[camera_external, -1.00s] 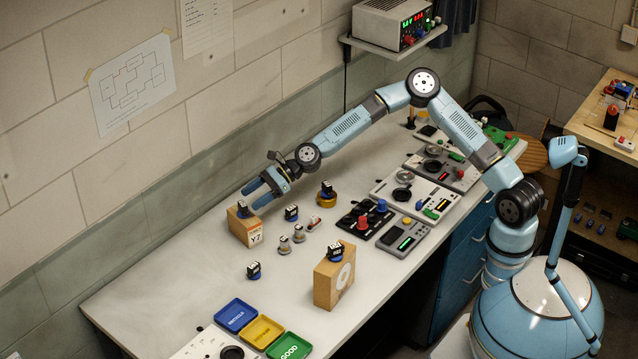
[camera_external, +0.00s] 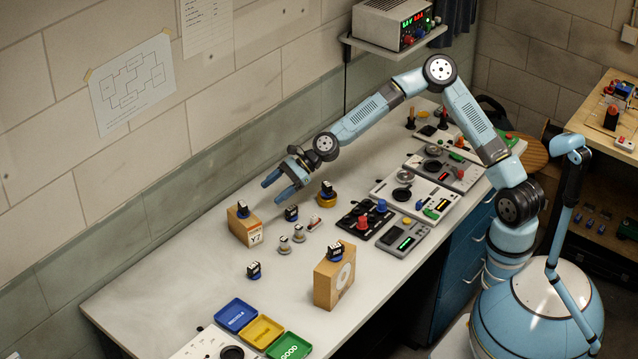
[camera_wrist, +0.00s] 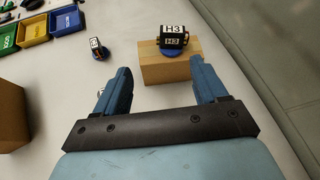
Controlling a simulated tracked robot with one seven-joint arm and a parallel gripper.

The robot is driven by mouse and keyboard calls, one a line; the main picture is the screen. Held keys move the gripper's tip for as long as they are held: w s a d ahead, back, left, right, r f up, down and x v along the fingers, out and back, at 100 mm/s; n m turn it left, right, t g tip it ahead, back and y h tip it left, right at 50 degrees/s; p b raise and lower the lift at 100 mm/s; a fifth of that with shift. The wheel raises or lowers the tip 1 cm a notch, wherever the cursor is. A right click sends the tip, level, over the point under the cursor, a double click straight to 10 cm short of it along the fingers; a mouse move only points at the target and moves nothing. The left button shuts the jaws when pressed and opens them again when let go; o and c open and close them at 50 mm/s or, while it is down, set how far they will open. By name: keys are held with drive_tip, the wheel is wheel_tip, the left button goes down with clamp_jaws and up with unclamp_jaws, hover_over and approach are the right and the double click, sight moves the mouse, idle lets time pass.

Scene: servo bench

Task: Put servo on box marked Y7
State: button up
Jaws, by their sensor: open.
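The small wooden box marked Y7 (camera_external: 243,231) stands on the bench toward the wall. A black servo with a blue base (camera_external: 243,210) sits upright on top of it. In the wrist view this servo (camera_wrist: 173,38) shows a white H3 label and rests on the box (camera_wrist: 170,71). My gripper (camera_external: 275,190) is open and empty, above the bench to the right of the box and apart from the servo. In the wrist view its two blue fingers (camera_wrist: 160,82) are spread wide, with the box and servo beyond them.
Other servos stand on the bench: one right of the box (camera_external: 291,213), one on a yellow ring (camera_external: 327,189), one nearer the front (camera_external: 254,270) and one on a larger wooden box (camera_external: 334,285). Blue, yellow and green trays (camera_external: 262,332) lie at the front. Knobbed panels (camera_external: 404,235) stand right.

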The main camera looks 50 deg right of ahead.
drive_tip(key=s+d+r+n+h, duration=0.3)
drive_tip(key=s+d+n, duration=0.25)
drive_tip(key=d, duration=0.45)
drive_tip(key=s+d+r+n+h, duration=0.45)
drive_tip(key=s+d, duration=0.25)
drive_tip(key=d, duration=0.3)
drive_tip(key=s+d+r+n+h, duration=0.2)
drive_tip(key=s+d+n, duration=0.3)
drive_tip(key=s+d, duration=0.3)
drive_tip(key=s+d+r+n+h, duration=0.1)
drive_tip(key=s+d+r+n, duration=0.1)
drive_tip(key=s+d, duration=0.7)
drive_tip(key=s+d+r+n+t+h, duration=0.1)
drive_tip(key=s+d+r+n, duration=0.2)
drive_tip(key=s+d, duration=0.6)
drive_tip(key=s, duration=0.2)
drive_tip(key=shift+s+d+r, duration=0.2)
drive_tip(key=shift+s+d, duration=0.1)
drive_tip(key=shift+s, duration=0.05)
